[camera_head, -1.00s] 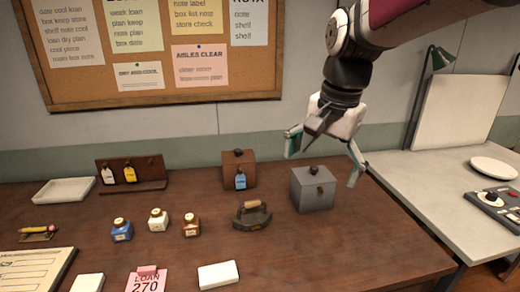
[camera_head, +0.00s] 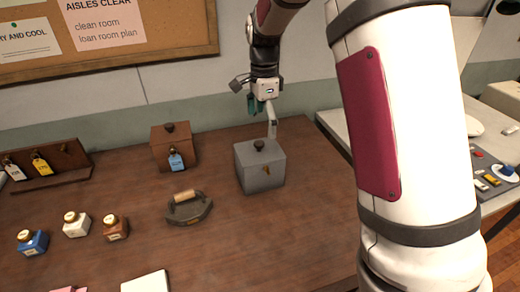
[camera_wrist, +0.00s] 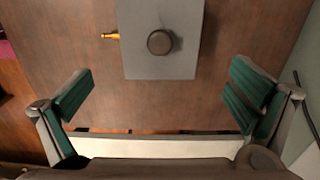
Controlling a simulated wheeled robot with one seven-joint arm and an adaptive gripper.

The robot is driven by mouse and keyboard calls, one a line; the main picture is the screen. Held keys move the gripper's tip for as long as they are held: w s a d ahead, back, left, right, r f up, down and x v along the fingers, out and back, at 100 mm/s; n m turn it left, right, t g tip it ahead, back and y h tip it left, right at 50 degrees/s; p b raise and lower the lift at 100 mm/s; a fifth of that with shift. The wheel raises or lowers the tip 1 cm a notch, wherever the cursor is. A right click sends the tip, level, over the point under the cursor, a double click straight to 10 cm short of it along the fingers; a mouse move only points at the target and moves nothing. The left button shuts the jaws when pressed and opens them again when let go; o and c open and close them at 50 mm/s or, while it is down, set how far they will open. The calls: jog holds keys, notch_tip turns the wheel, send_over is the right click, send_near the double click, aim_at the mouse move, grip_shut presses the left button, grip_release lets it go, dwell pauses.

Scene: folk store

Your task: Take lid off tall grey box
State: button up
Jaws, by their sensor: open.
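The tall grey box (camera_head: 261,172) stands on the brown table, right of the flat iron. Its grey lid (camera_head: 259,150) is on it, with a round dark knob (camera_head: 259,144) on top. In the wrist view the lid (camera_wrist: 150,62) shows from above at the top middle, with its knob (camera_wrist: 160,42) and a brass-coloured piece (camera_wrist: 110,36) at its left side. My gripper (camera_head: 264,117) is above and just behind the box in the head view. In the wrist view my gripper (camera_wrist: 160,98) is wide open and empty, its green-padded fingers apart and below the lid in the picture.
A brown box (camera_head: 174,150) with a blue tag stands left of the grey box. A flat iron (camera_head: 187,208) lies in front of it. Several small bottles and a tag rack (camera_head: 48,164) are further left. Table to the right of the grey box is clear.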

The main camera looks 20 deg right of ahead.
aim_at(259, 143)
notch_tip(259, 143, down, 3)
jog(key=shift+r, duration=0.2)
jog(key=shift+a+f+p, duration=0.2)
jog(key=shift+f, duration=0.7)
jog(key=shift+a+f+p, duration=0.2)
jog(key=shift+f, duration=0.65)
jog(key=shift+a+f+p, duration=0.2)
jog(key=shift+f, duration=0.7)
jog(key=shift+c, duration=0.6)
jog(key=shift+s, duration=0.1)
jog(key=c, duration=1.6)
jog(key=shift+f, duration=0.1)
